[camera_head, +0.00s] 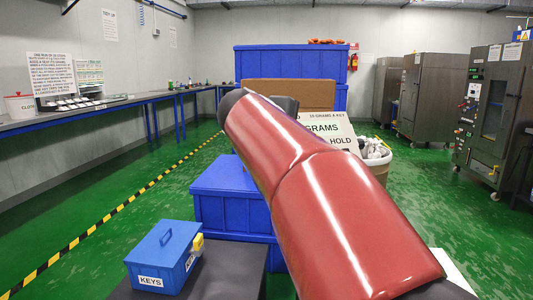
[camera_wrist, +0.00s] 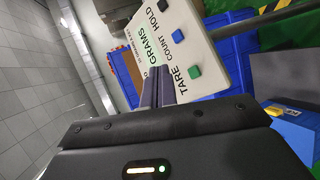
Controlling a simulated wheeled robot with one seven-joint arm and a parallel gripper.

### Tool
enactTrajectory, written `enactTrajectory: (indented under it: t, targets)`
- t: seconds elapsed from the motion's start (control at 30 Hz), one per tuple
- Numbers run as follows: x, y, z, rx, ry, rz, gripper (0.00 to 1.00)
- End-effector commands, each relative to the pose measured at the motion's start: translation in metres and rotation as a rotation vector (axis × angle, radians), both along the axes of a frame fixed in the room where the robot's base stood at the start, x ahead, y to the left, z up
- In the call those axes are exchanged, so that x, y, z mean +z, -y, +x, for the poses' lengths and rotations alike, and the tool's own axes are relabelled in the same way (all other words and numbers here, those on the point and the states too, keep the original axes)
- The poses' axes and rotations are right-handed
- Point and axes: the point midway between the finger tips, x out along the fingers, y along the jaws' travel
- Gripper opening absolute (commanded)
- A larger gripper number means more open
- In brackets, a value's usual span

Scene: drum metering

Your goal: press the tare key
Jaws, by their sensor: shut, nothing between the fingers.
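A pale panel (camera_wrist: 205,50) fills the upper middle of the wrist view, printed with GRAMS, TARE, COUNT and HOLD. The green tare key (camera_wrist: 194,70) is beside the word TARE. The blue count key (camera_wrist: 180,35) and the black hold key (camera_wrist: 167,4) are farther up the panel. My gripper (camera_wrist: 158,70) is shut and empty. Its fingertips show in front of the panel, to the left of the tare key; contact cannot be told.
A blue KEYS box (camera_head: 160,262) stands on a dark surface at front left. Blue crates (camera_head: 215,195) and a cardboard box (camera_head: 262,92) are behind my arm. A bin (camera_head: 380,170) stands right of the panel. Cabinets (camera_head: 430,90) line the right; green floor is free on both sides.

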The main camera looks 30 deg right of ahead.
Motion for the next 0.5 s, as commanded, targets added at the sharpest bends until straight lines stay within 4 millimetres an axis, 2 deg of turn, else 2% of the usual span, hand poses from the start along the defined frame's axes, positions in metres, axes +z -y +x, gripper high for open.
enactTrajectory:
  t: [0.13,0.5]
  targets:
    - [0.006,0.0035,0.0021,-0.005,-0.004,-0.023,0.0]
    - [0.0002,0.0041,0.0054,-0.005,-0.005,-0.019,0.0]
